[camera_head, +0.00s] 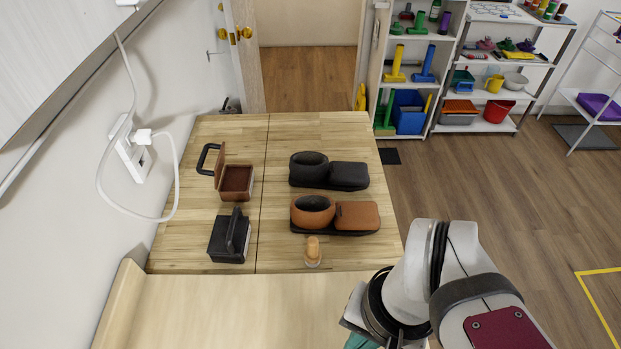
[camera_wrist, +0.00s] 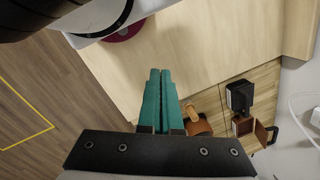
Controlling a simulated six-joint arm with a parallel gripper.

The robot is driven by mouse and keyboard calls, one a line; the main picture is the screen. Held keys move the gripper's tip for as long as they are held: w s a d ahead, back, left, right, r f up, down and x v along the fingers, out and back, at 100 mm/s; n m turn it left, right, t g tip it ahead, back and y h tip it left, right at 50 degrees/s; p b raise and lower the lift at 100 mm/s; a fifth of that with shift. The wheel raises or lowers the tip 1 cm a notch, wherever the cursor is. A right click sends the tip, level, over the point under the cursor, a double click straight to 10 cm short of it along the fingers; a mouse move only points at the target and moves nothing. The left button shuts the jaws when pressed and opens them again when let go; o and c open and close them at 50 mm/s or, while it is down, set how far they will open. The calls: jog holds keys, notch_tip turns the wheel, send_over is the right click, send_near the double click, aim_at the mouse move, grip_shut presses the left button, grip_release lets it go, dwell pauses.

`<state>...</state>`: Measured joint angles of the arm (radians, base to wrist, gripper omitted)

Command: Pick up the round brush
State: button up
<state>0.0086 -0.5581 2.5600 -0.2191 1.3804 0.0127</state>
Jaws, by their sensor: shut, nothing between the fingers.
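The round brush (camera_head: 312,252), small with a light wooden knob on top, stands upright on the wooden table near its front part, just in front of the terracotta pot set. It also shows in the wrist view (camera_wrist: 191,112), to the right of my fingers. My gripper (camera_wrist: 160,72) has two teal fingers pressed together with nothing between them. In the head view only a bit of teal shows at the bottom edge, in front of the brush and to its right. My gripper is apart from the brush.
Behind the brush stand a terracotta pot and block (camera_head: 357,215) on a dark tray and a similar black set (camera_head: 349,175). To the left are a black handled block (camera_head: 229,238) and an open brown box (camera_head: 236,181). The front tabletop (camera_head: 230,310) is bare.

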jog(key=o, duration=1)
jog(key=n+h, duration=0.2)
jog(key=n, duration=2)
send_over(313, 241)
notch_tip(313, 241, down, 4)
notch_tip(313, 241, down, 15)
jog(key=shift+f, duration=0.2)
